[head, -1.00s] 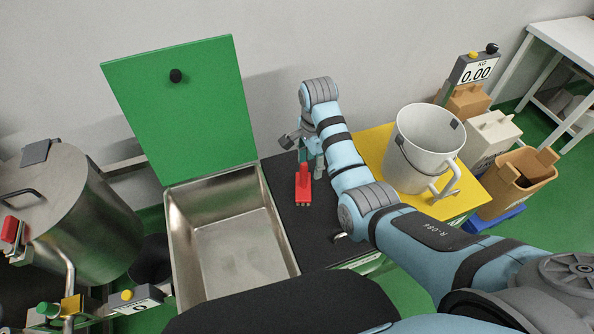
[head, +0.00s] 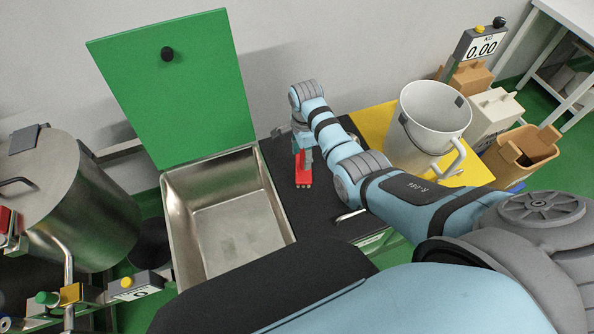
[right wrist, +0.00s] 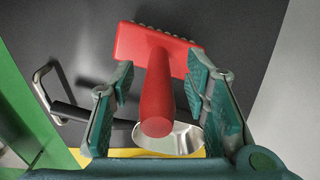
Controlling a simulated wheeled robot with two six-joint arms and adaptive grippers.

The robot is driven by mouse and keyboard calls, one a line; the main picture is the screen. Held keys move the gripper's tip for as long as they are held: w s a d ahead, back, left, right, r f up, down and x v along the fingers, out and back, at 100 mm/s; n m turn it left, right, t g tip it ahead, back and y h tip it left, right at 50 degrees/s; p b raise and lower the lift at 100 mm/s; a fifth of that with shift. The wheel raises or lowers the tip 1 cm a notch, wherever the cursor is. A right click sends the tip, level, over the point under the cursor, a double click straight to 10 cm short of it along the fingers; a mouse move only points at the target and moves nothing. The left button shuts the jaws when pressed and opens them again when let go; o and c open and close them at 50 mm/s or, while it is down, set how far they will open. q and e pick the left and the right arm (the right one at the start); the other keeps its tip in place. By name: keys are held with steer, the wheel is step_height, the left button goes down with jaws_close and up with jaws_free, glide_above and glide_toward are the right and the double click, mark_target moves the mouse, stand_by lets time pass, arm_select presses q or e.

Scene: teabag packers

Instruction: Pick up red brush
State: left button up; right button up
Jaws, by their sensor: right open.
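The red brush (head: 303,176) lies on the black worktop (head: 308,209) between the steel basin and the yellow board. In the right wrist view the red brush (right wrist: 157,85) has its handle end towards my camera and its bristle head farther off. My right gripper (head: 302,150) is over the brush's handle end. In the right wrist view my right gripper (right wrist: 165,85) is open, with one finger on each side of the handle. My left gripper is not in view.
A steel basin (head: 169,215) with a raised green lid (head: 180,100) stands to the left. A white jug (head: 425,125) stands on the yellow board (head: 375,122) to the right. A scoop with a shiny bowl (right wrist: 185,138) lies beside the brush.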

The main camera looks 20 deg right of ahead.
steer(key=shift+s+r, duration=0.15)
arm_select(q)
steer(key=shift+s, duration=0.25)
arm_select(e)
jaws_close()
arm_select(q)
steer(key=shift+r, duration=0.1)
arm_select(e)
steer(key=shift+r, duration=0.15)
